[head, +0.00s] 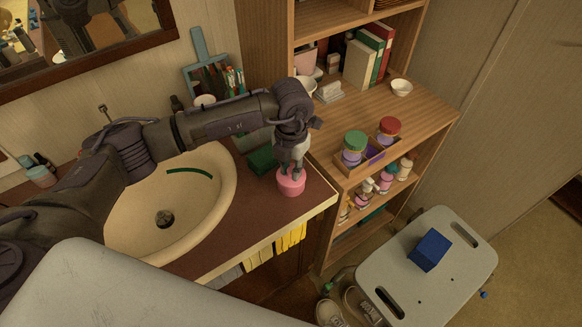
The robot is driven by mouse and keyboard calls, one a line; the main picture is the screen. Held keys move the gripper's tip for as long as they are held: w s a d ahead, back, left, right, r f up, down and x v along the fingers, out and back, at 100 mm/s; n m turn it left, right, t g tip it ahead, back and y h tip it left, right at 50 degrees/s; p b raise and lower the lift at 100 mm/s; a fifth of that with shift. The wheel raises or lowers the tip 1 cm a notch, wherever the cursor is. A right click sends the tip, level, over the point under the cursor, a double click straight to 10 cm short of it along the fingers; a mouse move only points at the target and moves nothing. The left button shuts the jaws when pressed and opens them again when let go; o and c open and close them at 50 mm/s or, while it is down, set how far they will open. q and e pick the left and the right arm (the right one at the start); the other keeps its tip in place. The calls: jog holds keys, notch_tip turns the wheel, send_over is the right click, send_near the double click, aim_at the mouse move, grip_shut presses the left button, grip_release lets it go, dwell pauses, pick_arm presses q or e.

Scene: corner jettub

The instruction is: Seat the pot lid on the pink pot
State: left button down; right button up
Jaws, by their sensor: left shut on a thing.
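The pink pot (292,187) stands upright on the brown counter near its right end, beside the shelf unit. My left gripper (291,170) points straight down over the pot, with its fingertips at the pot's top. It is shut on the pot lid, which is small and mostly hidden by the fingers. I cannot tell whether the lid rests evenly on the rim or sits slightly above it. My right gripper is not in view.
A sink (190,225) takes up the counter to the left. A dark green box (262,160) stands just behind the pot. The wooden shelf unit (425,105) at right bears jars, books and a white bowl (401,88). A blue block (430,249) lies on a pale stool (464,275).

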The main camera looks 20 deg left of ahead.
pick_arm(q)
jog(key=c, duration=0.9)
grip_release()
